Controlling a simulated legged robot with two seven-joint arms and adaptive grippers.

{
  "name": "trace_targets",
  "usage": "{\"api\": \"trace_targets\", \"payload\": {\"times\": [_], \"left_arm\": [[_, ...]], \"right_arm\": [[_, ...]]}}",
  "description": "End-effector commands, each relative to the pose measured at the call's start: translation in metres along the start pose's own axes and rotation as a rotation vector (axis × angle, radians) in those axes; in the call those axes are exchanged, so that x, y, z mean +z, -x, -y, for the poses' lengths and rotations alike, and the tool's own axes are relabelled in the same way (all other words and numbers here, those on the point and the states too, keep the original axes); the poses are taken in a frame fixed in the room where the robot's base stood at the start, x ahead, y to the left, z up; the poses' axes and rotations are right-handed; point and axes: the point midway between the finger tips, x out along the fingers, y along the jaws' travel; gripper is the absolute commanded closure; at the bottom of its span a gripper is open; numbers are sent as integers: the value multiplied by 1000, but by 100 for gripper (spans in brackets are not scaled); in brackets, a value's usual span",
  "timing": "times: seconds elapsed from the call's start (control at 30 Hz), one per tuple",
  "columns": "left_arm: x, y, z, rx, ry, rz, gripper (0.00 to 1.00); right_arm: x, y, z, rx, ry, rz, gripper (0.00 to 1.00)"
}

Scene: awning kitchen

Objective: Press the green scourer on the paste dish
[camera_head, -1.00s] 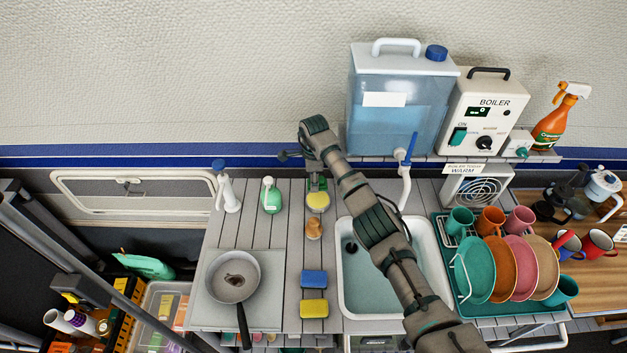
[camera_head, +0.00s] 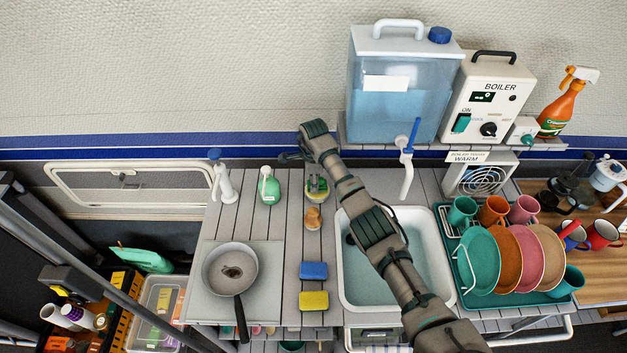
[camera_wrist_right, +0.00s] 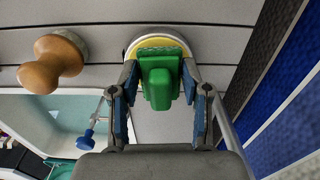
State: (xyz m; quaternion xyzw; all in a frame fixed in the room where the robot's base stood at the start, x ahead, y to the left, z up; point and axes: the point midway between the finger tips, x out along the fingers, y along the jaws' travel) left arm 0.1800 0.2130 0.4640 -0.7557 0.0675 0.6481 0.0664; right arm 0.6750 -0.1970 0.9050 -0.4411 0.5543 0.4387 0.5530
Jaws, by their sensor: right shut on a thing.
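The green scourer (camera_wrist_right: 160,82), a green block with a raised handle, is between the blue-padded fingers of my right gripper (camera_wrist_right: 160,108) in the right wrist view. The paste dish (camera_wrist_right: 139,47), round with yellow paste and a grey rim, lies directly beyond it. The scourer overlaps the dish; whether it touches the paste is hard to tell. In the head view my right gripper (camera_head: 317,176) is over the dish (camera_head: 317,196), mostly hidden by my wrist, and the scourer shows only as a bit of green there. My left gripper is out of view.
A wooden-handled brush (camera_head: 313,219) stands just in front of the dish. Blue (camera_head: 313,270) and yellow (camera_head: 313,300) sponges lie nearer. The sink (camera_head: 344,290) is to the right, a green soap bottle (camera_head: 269,188) and a pan (camera_head: 230,268) to the left.

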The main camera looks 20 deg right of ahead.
Motion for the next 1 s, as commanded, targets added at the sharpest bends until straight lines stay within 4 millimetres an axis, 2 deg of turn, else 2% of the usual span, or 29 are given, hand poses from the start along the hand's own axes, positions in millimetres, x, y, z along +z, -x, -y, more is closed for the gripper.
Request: {"api": "trace_targets", "payload": {"times": [1.0], "left_arm": [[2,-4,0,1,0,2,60]], "right_arm": [[0,-6,0,0,0,0,81]]}}
